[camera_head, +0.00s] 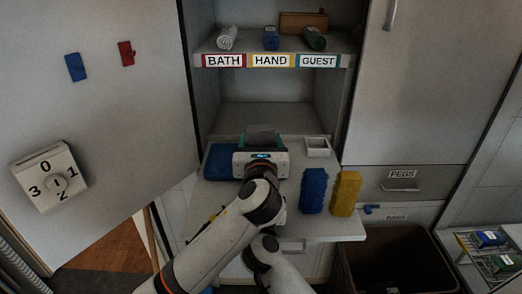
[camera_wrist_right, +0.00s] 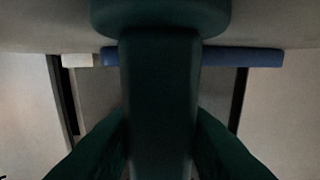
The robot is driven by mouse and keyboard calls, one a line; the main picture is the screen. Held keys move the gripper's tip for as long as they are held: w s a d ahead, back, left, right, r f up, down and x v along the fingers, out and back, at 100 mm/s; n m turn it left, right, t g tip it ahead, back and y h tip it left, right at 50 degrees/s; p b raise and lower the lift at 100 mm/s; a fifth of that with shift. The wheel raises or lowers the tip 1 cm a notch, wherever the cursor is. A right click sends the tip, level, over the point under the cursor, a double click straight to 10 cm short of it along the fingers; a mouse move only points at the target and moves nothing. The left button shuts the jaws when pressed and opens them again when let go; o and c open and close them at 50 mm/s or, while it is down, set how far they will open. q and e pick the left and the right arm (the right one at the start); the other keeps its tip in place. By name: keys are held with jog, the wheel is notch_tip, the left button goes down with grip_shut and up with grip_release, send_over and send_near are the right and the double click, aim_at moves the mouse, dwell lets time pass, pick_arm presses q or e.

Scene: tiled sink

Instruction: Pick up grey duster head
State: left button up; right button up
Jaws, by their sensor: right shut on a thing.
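My right gripper (camera_head: 262,143) is over the shelf top in the middle of the head view, pointing away toward the cupboard niche. My left gripper is not in view.
A blue folded cloth (camera_head: 220,162) lies left of the gripper and a white open box (camera_head: 317,147) right of it. Blue (camera_head: 314,190) and yellow (camera_head: 345,193) blocks stand at the front right. A labelled shelf (camera_head: 270,60) with rolled towels is above. A dark bin (camera_head: 395,262) stands lower right.

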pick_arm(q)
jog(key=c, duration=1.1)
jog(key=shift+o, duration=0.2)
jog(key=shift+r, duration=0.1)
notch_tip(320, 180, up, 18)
pick_arm(e)
jog(key=o, duration=1.2)
jog(key=shift+c, duration=0.2)
